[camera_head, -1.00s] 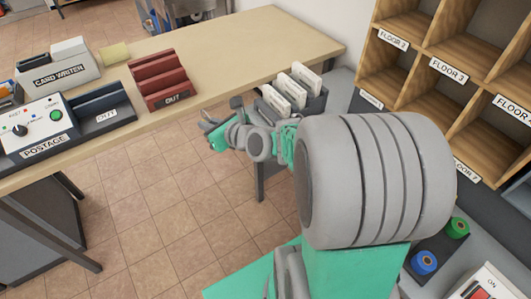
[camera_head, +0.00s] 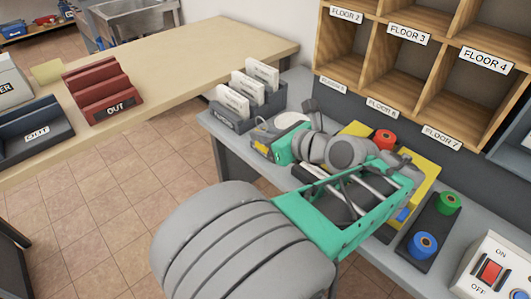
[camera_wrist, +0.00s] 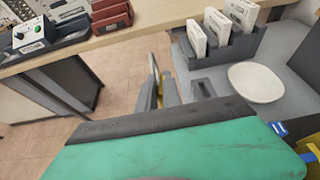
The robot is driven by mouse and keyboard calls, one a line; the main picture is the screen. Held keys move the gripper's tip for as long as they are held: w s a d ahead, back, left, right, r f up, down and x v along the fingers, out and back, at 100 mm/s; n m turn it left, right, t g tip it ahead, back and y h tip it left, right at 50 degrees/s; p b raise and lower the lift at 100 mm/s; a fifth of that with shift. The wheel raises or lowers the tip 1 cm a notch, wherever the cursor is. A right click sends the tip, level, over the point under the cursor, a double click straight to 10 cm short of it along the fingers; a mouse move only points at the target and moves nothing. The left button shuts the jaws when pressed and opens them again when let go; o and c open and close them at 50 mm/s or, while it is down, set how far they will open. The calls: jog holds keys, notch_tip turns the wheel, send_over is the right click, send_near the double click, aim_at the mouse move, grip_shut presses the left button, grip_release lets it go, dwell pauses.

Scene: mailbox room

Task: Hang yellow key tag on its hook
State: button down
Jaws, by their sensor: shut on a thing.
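My gripper (camera_head: 261,140) is near the left end of the grey counter in the head view, with my arm reaching across from the right. In the wrist view its narrow fingers (camera_wrist: 158,85) are close together, with a thin yellow piece between them. I take this to be the yellow key tag (camera_wrist: 160,92). A small yellow patch also shows at the gripper in the head view. The tag's shape and any ring or cord are too small to tell. I cannot make out a key hook in either view.
A grey holder (camera_head: 240,122) with white envelopes stands close behind my gripper, beside a white round dish (camera_wrist: 255,81). A yellow panel (camera_head: 424,170), a red spool (camera_head: 385,139), a green spool (camera_head: 448,202) and a blue spool (camera_head: 423,244) are to the right. Wooden pigeonholes (camera_head: 395,60) rise behind.

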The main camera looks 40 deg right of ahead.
jog(key=w+d+f+b, duration=0.2)
jog(key=w+d+f, duration=0.2)
jog(key=w+d+f+b, duration=0.3)
jog(key=w+d+f, duration=0.2)
jog(key=shift+w+d+f, duration=0.1)
jog(key=shift+w+d, duration=0.1)
jog(key=shift+w, duration=0.05)
jog(key=shift+w+d+f, duration=0.15)
jog(key=shift+f, duration=0.7)
jog(key=shift+w+d+f, duration=0.1)
jog(key=shift+f, duration=0.7)
jog(key=shift+f, duration=0.15)
jog(key=c, duration=1.5)
grip_release()
jog(key=shift+f, duration=0.15)
